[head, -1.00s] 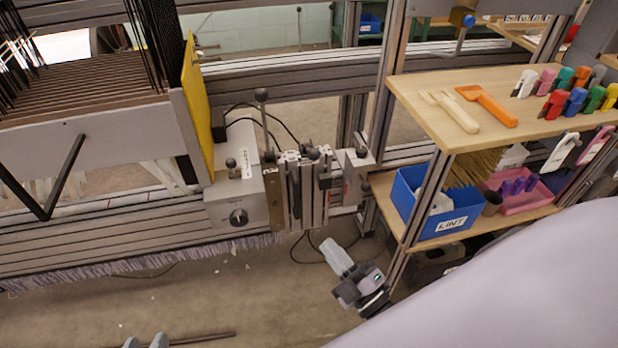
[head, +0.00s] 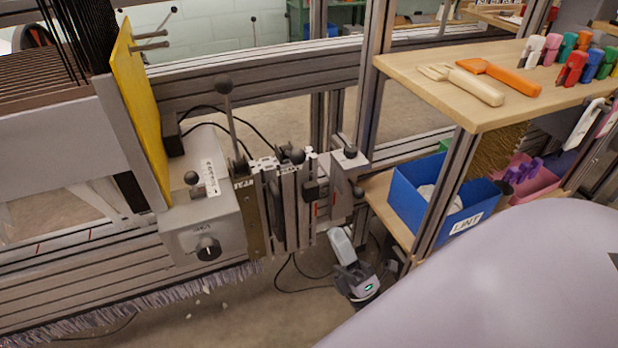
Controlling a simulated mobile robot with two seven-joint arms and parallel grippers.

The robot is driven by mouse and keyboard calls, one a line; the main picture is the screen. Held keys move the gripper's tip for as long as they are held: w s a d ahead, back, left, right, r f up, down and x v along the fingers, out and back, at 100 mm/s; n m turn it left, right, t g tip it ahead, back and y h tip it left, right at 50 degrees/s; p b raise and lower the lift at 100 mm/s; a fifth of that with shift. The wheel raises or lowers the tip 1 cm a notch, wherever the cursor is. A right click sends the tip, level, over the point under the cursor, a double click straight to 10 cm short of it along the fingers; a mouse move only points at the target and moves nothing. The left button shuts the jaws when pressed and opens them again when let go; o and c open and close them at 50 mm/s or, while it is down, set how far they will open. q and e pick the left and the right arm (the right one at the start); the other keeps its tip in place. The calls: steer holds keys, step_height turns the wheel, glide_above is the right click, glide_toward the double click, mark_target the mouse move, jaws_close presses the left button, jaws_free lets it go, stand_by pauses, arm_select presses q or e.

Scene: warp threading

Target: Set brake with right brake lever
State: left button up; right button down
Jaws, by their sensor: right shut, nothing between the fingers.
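An upright lever (head: 232,123) with a black ball knob stands on the machine block beside the grey control box (head: 208,228). It leans slightly left at the top; its base is partly hidden among the metal profiles. I cannot tell for certain that this is the right brake lever. My right gripper (head: 341,238) is below and to the right of the lever, by the lower end of the profile block (head: 291,195). Its fingers are shut and empty, pointing up, apart from the lever. My left gripper is out of the picture.
A yellow panel (head: 137,105) rises left of the lever. Black cables hang under the block.

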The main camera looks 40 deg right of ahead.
glide_toward(291, 154)
step_height(291, 154, up, 3)
steer(key=w+d, duration=0.1)
steer(key=w, duration=0.2)
steer(key=shift+d, duration=0.2)
steer(key=shift+r, duration=0.1)
